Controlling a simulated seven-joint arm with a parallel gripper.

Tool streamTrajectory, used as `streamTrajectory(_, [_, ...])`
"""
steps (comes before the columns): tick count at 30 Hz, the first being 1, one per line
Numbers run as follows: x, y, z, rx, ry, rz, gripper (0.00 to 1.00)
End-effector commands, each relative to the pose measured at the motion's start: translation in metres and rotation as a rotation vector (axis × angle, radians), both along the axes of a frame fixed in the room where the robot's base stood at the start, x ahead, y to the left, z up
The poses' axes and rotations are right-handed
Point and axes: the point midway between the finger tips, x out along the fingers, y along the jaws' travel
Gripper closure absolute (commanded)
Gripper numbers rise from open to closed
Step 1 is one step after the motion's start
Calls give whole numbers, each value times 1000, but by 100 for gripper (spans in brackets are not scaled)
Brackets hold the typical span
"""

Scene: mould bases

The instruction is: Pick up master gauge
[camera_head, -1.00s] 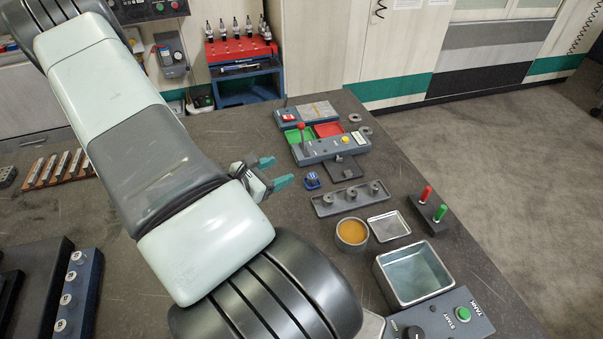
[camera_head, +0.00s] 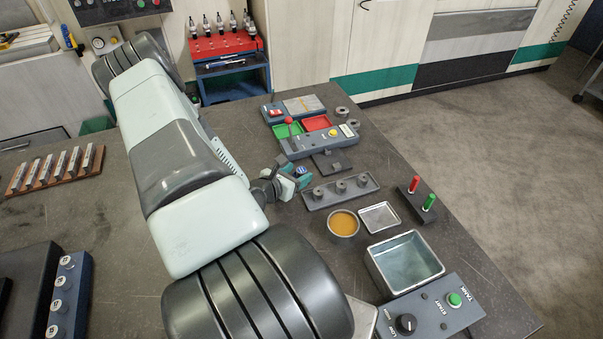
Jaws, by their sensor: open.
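A small blue piece (camera_head: 300,170), most likely the master gauge, stands on the dark bench left of the middle. My gripper (camera_head: 297,174) is open, with its teal fingers low at the blue piece. The fingers partly hide it, and I cannot tell whether they touch it or are fully around it.

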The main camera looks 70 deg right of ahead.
Motion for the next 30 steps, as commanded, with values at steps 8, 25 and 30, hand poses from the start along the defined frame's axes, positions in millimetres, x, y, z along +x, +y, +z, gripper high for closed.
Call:
streamTrajectory(8, [-3,-17,-8,0,1,1,39])
streamTrajectory(25, [-3,-17,-8,0,1,1,100])
streamTrajectory(30, [-3,-17,-7,-1,1,1,100])
